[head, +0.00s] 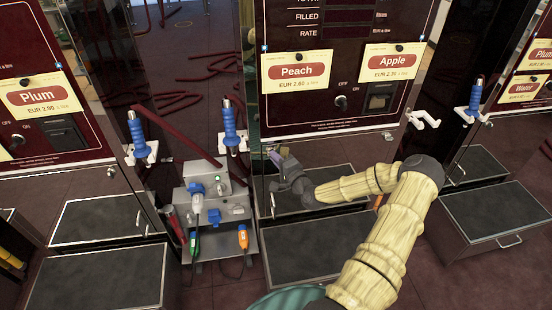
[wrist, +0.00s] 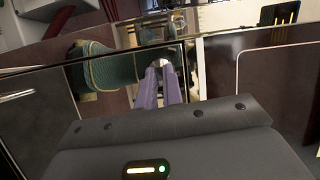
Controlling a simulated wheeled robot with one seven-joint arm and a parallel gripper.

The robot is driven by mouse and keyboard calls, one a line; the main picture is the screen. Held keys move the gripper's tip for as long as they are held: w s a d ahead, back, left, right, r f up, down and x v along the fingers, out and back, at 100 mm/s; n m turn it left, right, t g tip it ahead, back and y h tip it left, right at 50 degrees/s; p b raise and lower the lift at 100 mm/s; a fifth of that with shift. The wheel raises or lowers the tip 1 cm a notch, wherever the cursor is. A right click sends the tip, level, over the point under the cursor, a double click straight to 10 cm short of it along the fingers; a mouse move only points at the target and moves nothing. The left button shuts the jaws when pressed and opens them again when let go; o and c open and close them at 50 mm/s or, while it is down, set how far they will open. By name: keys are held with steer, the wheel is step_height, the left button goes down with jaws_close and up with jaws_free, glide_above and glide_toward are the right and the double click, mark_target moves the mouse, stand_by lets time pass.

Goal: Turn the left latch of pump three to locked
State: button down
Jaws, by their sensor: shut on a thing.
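The middle pump (head: 322,112) carries the Peach and Apple signs; no pump number is readable. My gripper (head: 275,155) is at the lower left part of its front, beside the left edge of the lower panel.
A grey box (head: 205,210) with plugs and cables stands left of my gripper. Blue nozzles (head: 230,128) hang on white holders nearby. An empty white holder (head: 424,118) is at the pump's right. Dark-topped steps (head: 488,210) stand low in front of the pumps.

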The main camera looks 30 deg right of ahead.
steer(key=shift+w+a+r+n+g+h+p, duration=0.15)
steer(key=shift+n+g+h+p, duration=0.5)
steer(key=shift+n, duration=1.5)
steer(key=shift+s+a+r+n+g+h+p, duration=0.1)
steer(key=shift+n+g+h+p, duration=0.1)
steer(key=shift+n+g+h, duration=1.4)
steer(key=shift+w+a+r+n+g+h+p, duration=0.2)
steer(key=shift+n+h+p, duration=0.25)
steer(key=shift+n, duration=2.2)
steer(key=shift+s+d+f, duration=0.1)
steer(key=shift+s, duration=0.05)
steer(key=c, duration=1.5)
jaws_free()
steer(key=shift+c, duration=0.2)
